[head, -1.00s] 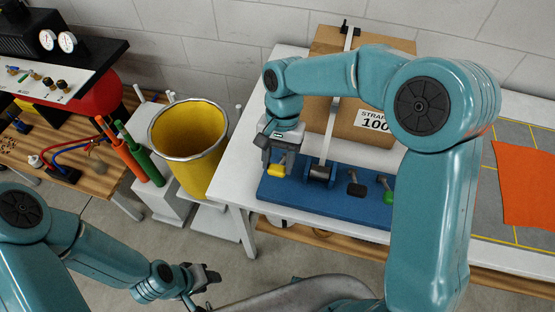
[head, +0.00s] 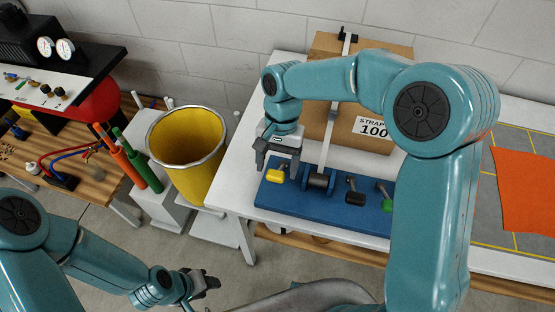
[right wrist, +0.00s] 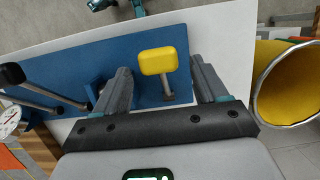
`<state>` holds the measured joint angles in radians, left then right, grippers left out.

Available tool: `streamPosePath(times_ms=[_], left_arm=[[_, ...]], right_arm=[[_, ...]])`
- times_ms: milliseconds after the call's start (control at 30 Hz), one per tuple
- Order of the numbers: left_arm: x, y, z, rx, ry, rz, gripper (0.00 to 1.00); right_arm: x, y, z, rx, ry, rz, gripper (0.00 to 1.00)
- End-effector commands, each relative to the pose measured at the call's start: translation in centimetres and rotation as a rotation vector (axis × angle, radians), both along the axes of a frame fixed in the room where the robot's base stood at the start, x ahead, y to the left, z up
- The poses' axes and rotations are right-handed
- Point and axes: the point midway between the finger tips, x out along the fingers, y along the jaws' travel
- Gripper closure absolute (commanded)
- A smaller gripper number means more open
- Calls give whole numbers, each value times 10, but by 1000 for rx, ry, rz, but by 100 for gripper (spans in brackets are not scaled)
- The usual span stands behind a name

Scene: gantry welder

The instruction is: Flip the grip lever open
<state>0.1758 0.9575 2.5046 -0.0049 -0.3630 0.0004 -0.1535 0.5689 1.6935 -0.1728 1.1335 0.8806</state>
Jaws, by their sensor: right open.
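A blue strapping tool base (head: 325,208) lies on the white table, with short levers along it. One lever has a yellow grip (head: 276,176), one a black grip (head: 355,198) and one a green grip (head: 388,206). My right gripper (head: 277,163) is open just above the yellow lever. In the right wrist view the yellow grip (right wrist: 158,61) and its metal stem show between the spread fingers (right wrist: 160,80), with a gap on both sides. I cannot tell which lever is the grip lever. My left gripper (head: 205,284) hangs low, away from the table; its jaws are unclear.
A strap (head: 335,125) runs up from the tool over a cardboard box (head: 326,60) behind it. A yellow bin (head: 185,165) stands left of the white table (head: 240,185). An orange sheet (head: 525,190) lies at the right.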

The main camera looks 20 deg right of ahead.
Motion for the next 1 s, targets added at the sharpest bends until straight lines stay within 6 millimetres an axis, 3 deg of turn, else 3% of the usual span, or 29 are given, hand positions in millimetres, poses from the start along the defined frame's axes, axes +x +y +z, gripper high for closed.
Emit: streamPosePath(times_ms=[167, 700, 1000], left_arm=[[0, 0, -2, 0, 0, 0, 57], [0, 0, 0, 0, 0, 0, 57], [0, 0, 2, 0, 0, 0, 57]], right_arm=[[4, -2, 13, 1, -2, 0, 28], [33, -22, 137, 2, -1, 0, 28], [38, -26, 157, 1, 0, 0, 28]])
